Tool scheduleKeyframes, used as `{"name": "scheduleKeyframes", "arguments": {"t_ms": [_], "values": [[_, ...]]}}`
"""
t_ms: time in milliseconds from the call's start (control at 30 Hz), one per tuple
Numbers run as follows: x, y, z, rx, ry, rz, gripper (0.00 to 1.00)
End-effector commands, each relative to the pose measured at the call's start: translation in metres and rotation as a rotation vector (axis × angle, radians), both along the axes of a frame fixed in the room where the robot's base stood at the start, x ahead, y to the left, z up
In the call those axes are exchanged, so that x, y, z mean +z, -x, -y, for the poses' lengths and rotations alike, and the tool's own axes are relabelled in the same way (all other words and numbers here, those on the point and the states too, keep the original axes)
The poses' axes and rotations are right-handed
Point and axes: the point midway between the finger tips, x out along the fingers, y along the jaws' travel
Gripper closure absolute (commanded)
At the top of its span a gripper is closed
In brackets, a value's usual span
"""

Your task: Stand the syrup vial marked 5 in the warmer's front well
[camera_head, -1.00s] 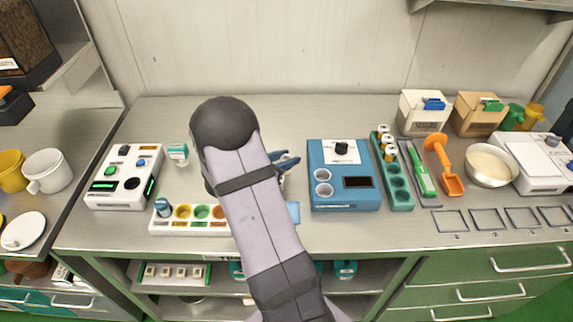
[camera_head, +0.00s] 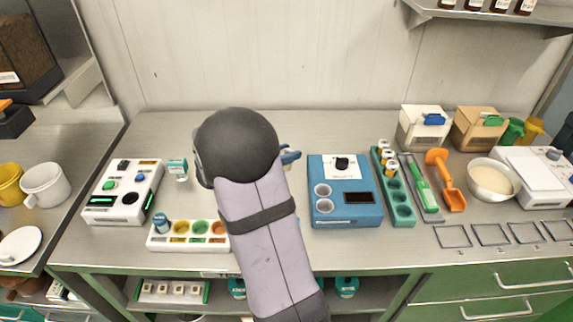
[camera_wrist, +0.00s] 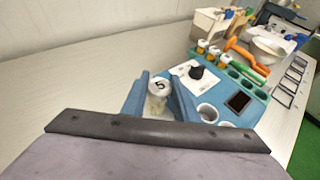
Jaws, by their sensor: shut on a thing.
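The syrup vial marked 5 (camera_wrist: 158,87) has a white cap with a black 5 and pale contents. My gripper (camera_wrist: 157,97) is shut on it, with a blue finger on each side, in the wrist view. In the head view the gripper's blue fingertips (camera_head: 291,156) show beside my arm, left of the warmer, and my arm hides the vial. The blue warmer (camera_head: 345,215) has a dial, a dark display and two round wells on its left side. The front well (camera_head: 322,206) and the back well (camera_head: 322,190) look empty. The vial is apart from both wells.
A green rack (camera_head: 402,221) with several capped amber vials stands right of the warmer. A white tray of coloured wells (camera_head: 160,243) and a white device (camera_head: 124,190) stand to the left. A green-handled tool (camera_head: 424,185) and an orange scoop (camera_head: 447,178) lie farther right.

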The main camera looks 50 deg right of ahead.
Motion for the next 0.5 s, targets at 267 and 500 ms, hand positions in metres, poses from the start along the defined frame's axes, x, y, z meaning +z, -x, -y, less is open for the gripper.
{"name": "scheduleKeyframes", "arguments": {"t_ms": [267, 500], "values": [[0.02, 0.0, 0.0, 0.001, 0.001, 0.001, 0.95], [0.033, 0.004, 0.004, -0.011, 0.0, 0.0, 0.95]]}}
